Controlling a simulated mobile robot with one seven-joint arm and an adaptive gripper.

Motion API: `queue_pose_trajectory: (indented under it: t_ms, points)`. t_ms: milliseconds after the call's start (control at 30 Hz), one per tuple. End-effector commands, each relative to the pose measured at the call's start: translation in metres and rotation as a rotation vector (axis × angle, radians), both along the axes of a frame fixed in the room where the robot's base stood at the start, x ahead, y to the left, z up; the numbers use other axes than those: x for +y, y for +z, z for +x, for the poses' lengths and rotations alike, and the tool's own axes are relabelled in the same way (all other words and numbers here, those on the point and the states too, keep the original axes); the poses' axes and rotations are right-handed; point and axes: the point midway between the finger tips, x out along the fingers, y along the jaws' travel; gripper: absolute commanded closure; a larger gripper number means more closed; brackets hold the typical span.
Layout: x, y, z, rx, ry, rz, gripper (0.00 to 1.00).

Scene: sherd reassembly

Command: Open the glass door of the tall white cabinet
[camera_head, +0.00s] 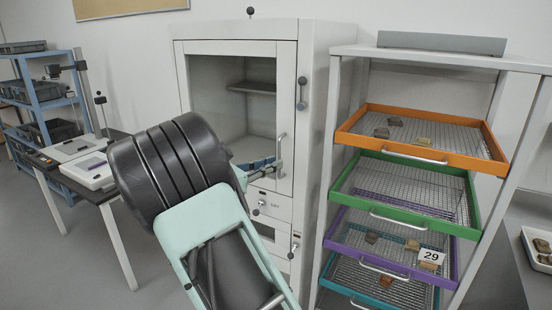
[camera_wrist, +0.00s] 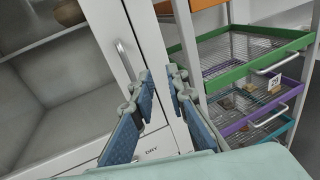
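The tall white cabinet (camera_head: 312,120) stands at the centre, and its glass door (camera_head: 215,95) looks closed. A vertical metal handle (camera_head: 282,150) is on the right side of the door frame. In the wrist view the handle (camera_wrist: 125,60) is just left of my gripper (camera_wrist: 160,76). My gripper is open, with a gap between its two blue-padded fingers and nothing visible between them. In the head view my own arm hides most of the gripper; blue finger parts show close to the handle. I cannot tell whether they touch the handle.
A rack of coloured mesh drawers, including orange (camera_head: 490,150), green (camera_head: 335,185) and purple (camera_head: 455,270) ones, stands close on the cabinet's right. Several drawers stick out and hold sherds. A table (camera_head: 100,193) and blue shelving (camera_head: 40,95) are on the left. A pot (camera_wrist: 68,12) sits inside the cabinet.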

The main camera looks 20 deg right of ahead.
Motion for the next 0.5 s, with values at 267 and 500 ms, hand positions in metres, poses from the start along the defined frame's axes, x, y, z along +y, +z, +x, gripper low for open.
queue_pose_trajectory:
  t_ms: [267,500]
  points:
    - [0.031,0.0,0.036,0.005,0.116,-0.067,0.86]
    - [-0.008,0.001,0.053,0.005,0.111,-0.066,0.86]
